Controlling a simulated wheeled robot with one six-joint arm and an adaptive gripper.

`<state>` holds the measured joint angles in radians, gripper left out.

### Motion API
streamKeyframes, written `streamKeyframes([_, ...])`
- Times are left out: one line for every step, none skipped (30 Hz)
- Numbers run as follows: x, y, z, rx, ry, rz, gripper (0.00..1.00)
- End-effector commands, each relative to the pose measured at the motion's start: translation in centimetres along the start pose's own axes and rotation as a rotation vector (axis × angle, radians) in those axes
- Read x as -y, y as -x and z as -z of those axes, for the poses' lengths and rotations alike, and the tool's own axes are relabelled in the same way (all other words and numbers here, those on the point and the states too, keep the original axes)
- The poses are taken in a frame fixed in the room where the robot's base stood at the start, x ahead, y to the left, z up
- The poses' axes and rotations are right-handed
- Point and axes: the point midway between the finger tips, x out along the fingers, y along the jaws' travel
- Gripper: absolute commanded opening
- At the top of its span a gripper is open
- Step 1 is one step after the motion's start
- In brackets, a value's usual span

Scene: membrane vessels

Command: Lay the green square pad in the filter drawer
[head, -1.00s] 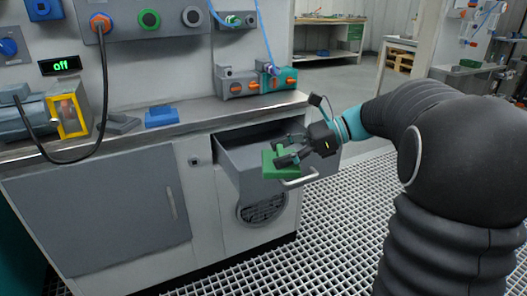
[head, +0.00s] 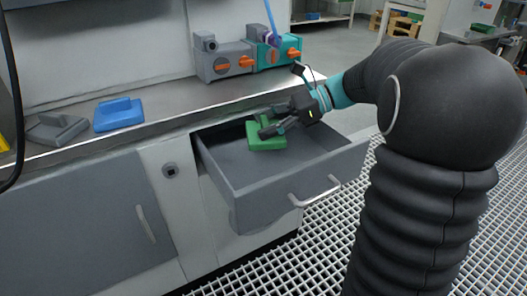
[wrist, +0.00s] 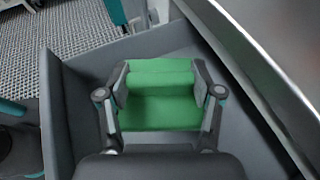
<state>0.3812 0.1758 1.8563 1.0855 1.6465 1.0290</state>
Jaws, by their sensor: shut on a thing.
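The green square pad (head: 266,138) has a raised grip block on top. My gripper (head: 268,126) is shut on the pad, with a finger on each side of it; in the wrist view the pad (wrist: 160,110) fills the space between the fingers. The grey filter drawer (head: 262,196) is pulled open under the counter. The pad is over the inside of the drawer, towards its back; in the wrist view the drawer walls (wrist: 60,115) surround it. I cannot tell whether the pad touches the drawer floor. The drawer holds nothing else that I can see.
A blue pad (head: 119,115) and a grey pad (head: 57,132) lie on the counter (head: 165,122) at left. A grey and teal valve unit (head: 245,60) with orange knobs stands at the counter's back. The drawer's front handle (head: 315,193) sticks out over the grating floor.

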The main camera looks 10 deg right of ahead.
Motion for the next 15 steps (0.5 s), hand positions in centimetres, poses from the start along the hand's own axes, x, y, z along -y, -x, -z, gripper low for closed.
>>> streamKeyframes([0.0,-0.3,0.7,0.001,-0.002,-0.002,0.30])
streamKeyframes([0.0,-0.5,1.0,0.001,-0.003,-0.003,0.30])
streamKeyframes([0.0,-0.8,1.6,0.001,-0.004,-0.003,0.30])
streamKeyframes([0.0,-1.0,2.1,0.001,-0.003,-0.004,0.30])
streamKeyframes([0.0,-1.2,2.5,0.001,-0.003,-0.004,0.30])
streamKeyframes([0.0,-1.4,3.1,0.001,-0.003,-0.004,0.30])
streamKeyframes([-0.1,-1.6,3.4,0.001,-0.002,-0.004,0.30])
streamKeyframes([-0.1,-1.7,3.7,0.001,-0.002,-0.004,0.30])
streamKeyframes([0.0,-1.8,4.0,0.000,-0.002,-0.003,0.30])
streamKeyframes([0.0,-1.9,4.2,0.000,-0.002,-0.003,0.30])
streamKeyframes([0.0,-1.9,4.3,0.000,-0.001,-0.002,0.30])
streamKeyframes([0.0,-2.0,4.6,0.000,-0.001,-0.002,0.30])
streamKeyframes([0.0,-2.1,4.9,0.000,-0.001,-0.002,0.30])
streamKeyframes([0.0,-2.3,5.3,0.000,-0.003,-0.002,0.30])
streamKeyframes([0.0,-2.5,5.8,0.001,-0.004,-0.002,0.30])
